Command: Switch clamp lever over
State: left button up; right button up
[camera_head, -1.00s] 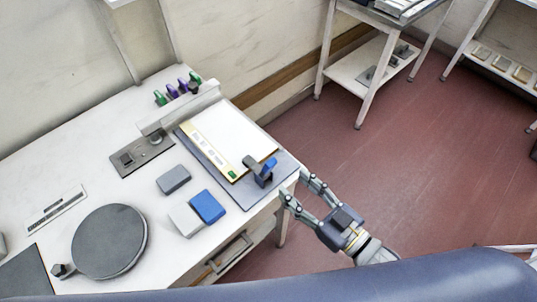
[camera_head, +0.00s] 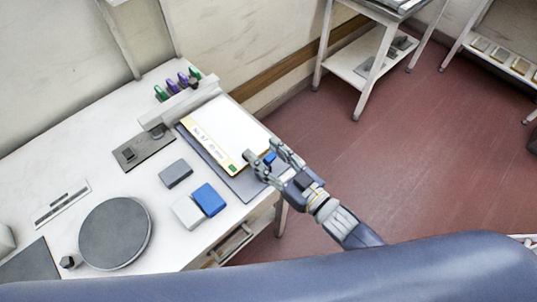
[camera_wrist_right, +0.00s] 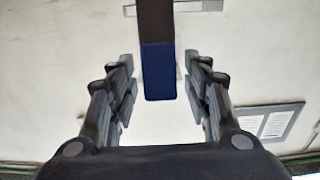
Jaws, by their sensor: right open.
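The clamp lever has a dark arm and a blue end. In the head view its blue end (camera_head: 270,158) shows between the fingers of my right gripper (camera_head: 262,160), and the rest is mostly hidden. In the right wrist view the lever (camera_wrist_right: 159,70) comes down from the top between the two open fingers of my right gripper (camera_wrist_right: 165,95), with a gap on both sides. The clamp sits at the near right corner of a grey board (camera_head: 243,187) that holds a white sheet (camera_head: 225,135). My left gripper is not in view.
On the white table are a blue block (camera_head: 208,200), a grey block (camera_head: 176,173), a white block (camera_head: 187,212) and a round dark disc (camera_head: 115,233). Green and purple handled items (camera_head: 172,87) stand at the back. Red floor is free to the right.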

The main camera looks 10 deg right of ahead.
jog(key=shift+c, duration=0.6)
grip_shut()
jog(key=shift+s+d+f+b, duration=0.1)
jog(key=shift+s+f+b, duration=0.15)
jog(key=shift+b, duration=0.45)
jog(key=s+f+t+y+b, duration=0.1)
jog(key=b, duration=0.3)
jog(key=s+d+t+y+b, duration=0.1)
jog(key=t+b, duration=0.1)
jog(key=b, duration=0.3)
jog(key=s+d+f+t+y+b, duration=0.1)
jog(key=t+b, duration=0.1)
jog(key=b, duration=0.3)
jog(key=shift+d+f+y, duration=0.2)
jog(key=shift+f+y, duration=0.1)
jog(key=shift+s+d+t+b, duration=0.2)
jog(key=shift+t+b, duration=0.1)
jog(key=shift+b, duration=0.7)
jog(key=shift+y, duration=0.3)
